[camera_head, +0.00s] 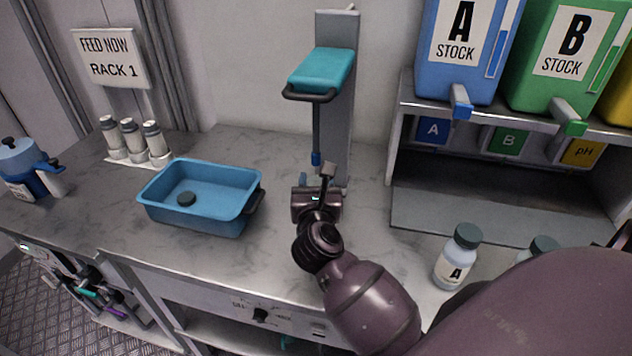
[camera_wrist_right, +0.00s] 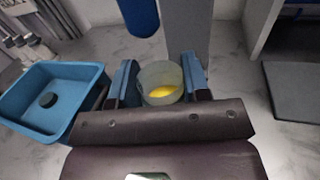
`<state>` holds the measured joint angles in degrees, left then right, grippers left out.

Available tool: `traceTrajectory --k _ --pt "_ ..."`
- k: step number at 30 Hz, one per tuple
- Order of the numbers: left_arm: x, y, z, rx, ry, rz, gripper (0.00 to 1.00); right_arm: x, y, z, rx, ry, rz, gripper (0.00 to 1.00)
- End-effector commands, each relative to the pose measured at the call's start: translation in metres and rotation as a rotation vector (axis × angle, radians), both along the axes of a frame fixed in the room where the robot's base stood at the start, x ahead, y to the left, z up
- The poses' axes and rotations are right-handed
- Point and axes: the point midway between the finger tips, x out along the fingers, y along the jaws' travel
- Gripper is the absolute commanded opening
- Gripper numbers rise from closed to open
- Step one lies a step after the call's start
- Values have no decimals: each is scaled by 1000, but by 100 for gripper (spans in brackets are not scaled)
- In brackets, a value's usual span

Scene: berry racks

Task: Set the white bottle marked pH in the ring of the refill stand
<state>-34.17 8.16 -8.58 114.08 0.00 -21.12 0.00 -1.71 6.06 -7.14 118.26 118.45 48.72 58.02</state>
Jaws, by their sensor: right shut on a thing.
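My right gripper (camera_head: 318,192) is below the teal-headed stand (camera_head: 322,72). In the right wrist view it is shut on a translucent cup (camera_wrist_right: 160,76) with yellow contents, upright between the two fingers. The cup cannot be made out in the head view. I see no bottle with a readable pH mark. A white bottle marked A (camera_head: 457,257) stands on the right of the counter. A second dark-capped bottle (camera_head: 541,246) is mostly hidden behind my right arm, its label unseen. The refill stand's ring cannot be made out. My left gripper is not in view.
A blue basin (camera_head: 215,214) with a dark round piece lies left of the gripper. The stand's blue-tipped probe (camera_head: 316,158) hangs close to the gripper. A shelf (camera_head: 415,104) holds stock containers at right, above A, B and pH tags. Bare counter lies between.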

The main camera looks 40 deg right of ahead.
Motion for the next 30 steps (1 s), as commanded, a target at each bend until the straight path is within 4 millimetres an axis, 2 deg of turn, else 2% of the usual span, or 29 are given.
traceTrajectory --k 18,19,24,30 --pt "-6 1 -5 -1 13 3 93 0 0 -6 0 0 0 0" --pt "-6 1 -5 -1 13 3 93 0 0 -5 -1 -1 0 48" --pt "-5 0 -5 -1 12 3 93 0 0 -5 -1 -1 0 73" --pt "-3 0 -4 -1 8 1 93 0 0 -6 0 2 -1 73"
